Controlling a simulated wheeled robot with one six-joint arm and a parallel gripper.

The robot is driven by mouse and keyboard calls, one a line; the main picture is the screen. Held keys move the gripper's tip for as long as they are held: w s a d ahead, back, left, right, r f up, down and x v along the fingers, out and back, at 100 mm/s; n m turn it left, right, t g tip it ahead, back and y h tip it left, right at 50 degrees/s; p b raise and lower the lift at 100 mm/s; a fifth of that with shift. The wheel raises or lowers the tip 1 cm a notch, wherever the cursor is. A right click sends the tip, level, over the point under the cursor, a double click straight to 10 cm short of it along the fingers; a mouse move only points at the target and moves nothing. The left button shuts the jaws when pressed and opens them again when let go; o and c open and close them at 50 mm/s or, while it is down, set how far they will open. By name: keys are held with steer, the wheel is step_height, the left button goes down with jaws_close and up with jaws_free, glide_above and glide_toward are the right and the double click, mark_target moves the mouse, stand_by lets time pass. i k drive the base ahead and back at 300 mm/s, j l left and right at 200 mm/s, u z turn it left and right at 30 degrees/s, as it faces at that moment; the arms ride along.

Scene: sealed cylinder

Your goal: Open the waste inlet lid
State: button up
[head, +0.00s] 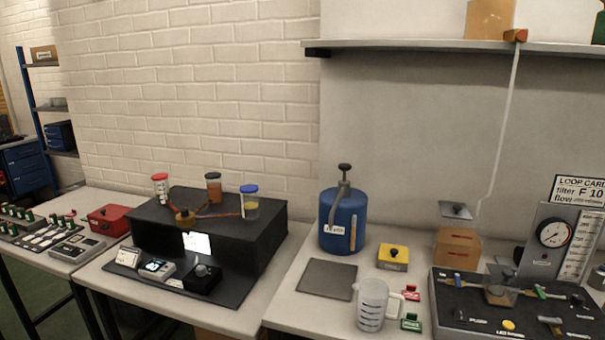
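No part is readably labelled as the waste inlet, so I cannot tell for certain which lid it is. A low yellow block with a black knob (393,256) sits on the right bench, just right of a blue cylinder (343,222). The cylinder stands upright with a black-topped valve and a small label. A tan box (457,246) with red marks stands further right; a grey plate with a dark knob (456,211) shows above it. I cannot tell whether the plate touches the box. My gripper is not in view.
A clear measuring jug (371,306), a grey mat (328,278) and red and green tags lie on the right bench. A dark panel (510,308) with a gauge behind it fills the right. A black apparatus (213,232) stands left. A shelf (450,46) hangs above.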

mark_target(388, 253)
steer(key=j, duration=0.2)
steer(key=i+l+u, duration=0.15)
steer(key=i, duration=0.3)
steer(key=i+u, duration=0.15)
steer(key=i, duration=0.3)
steer(key=l, duration=0.1)
